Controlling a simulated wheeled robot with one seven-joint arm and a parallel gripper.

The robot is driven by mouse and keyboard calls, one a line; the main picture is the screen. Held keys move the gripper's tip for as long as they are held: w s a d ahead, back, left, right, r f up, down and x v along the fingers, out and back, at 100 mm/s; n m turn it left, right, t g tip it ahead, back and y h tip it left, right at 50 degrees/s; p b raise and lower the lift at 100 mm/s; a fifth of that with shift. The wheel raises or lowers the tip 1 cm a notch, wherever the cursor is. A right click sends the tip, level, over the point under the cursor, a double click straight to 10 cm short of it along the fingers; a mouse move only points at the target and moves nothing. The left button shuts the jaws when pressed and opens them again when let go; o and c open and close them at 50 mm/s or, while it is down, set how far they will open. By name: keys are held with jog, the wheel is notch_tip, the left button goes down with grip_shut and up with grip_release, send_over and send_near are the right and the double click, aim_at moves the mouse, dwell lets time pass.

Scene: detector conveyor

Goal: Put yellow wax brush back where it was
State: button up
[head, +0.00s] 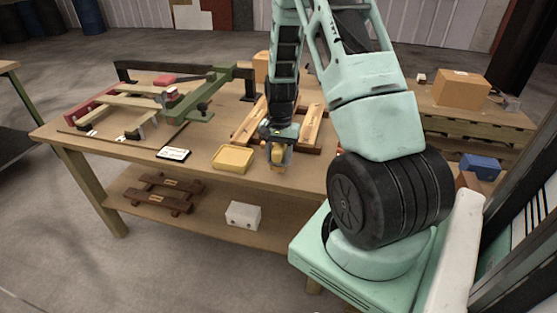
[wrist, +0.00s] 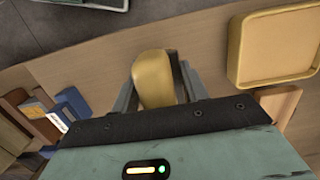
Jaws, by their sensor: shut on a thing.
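The yellow wax brush (wrist: 153,80) is between the two fingers of my gripper (wrist: 158,88) in the wrist view, with its rounded yellow end showing. In the head view the yellow brush (head: 277,154) shows small in my gripper (head: 279,150), above the front edge of the workbench. My gripper is shut on it. Its lower end is hard to make out. A shallow yellow tray (head: 219,165) lies on the bench just left of my gripper. It also shows at the upper right of the wrist view (wrist: 234,50), apart from the brush, and looks empty.
A wooden frame (head: 307,133) lies behind my gripper. A black-edged card (head: 173,154) lies left of the tray. A green clamp-like fixture (head: 193,100) stands at the back left. The lower shelf holds a white box (head: 243,215). A cardboard box (head: 461,90) stands at the right.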

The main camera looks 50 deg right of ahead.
jog(key=shift+f, duration=0.95)
jog(key=shift+f, duration=0.15)
jog(key=o, duration=0.9)
